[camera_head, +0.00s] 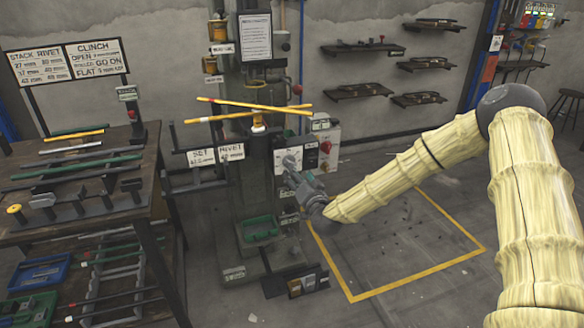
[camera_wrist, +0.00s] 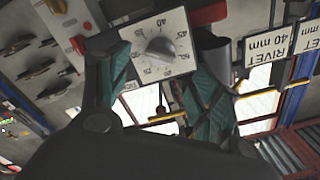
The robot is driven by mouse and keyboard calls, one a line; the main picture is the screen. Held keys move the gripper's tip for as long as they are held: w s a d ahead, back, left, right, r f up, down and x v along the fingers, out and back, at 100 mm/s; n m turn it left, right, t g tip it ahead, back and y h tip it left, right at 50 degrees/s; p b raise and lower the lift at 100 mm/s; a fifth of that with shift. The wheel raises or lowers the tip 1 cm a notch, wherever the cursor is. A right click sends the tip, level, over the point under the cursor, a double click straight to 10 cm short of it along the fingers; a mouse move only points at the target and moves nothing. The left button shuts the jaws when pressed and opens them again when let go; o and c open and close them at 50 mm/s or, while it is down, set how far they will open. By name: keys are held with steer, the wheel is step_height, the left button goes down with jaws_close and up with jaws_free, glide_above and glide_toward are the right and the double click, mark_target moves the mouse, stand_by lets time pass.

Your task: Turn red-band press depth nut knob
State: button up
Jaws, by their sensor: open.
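In the head view my gripper (camera_head: 290,163) is at the press front and partly covers the plate. A red part (camera_wrist: 208,13) shows beside the dial.
A box with a red button (camera_head: 325,147) is just right of my gripper. Signs reading SET and RIVET (camera_head: 230,153) hang at the left of the press. A workbench (camera_head: 70,170) with rods and tools is at left.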

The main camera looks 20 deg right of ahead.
steer(key=w, duration=0.7)
steer(key=shift+a, duration=0.15)
steer(key=shift+w, duration=0.1)
steer(key=shift+c, duration=0.4)
steer(key=shift+f, duration=0.1)
steer(key=c, duration=0.9)
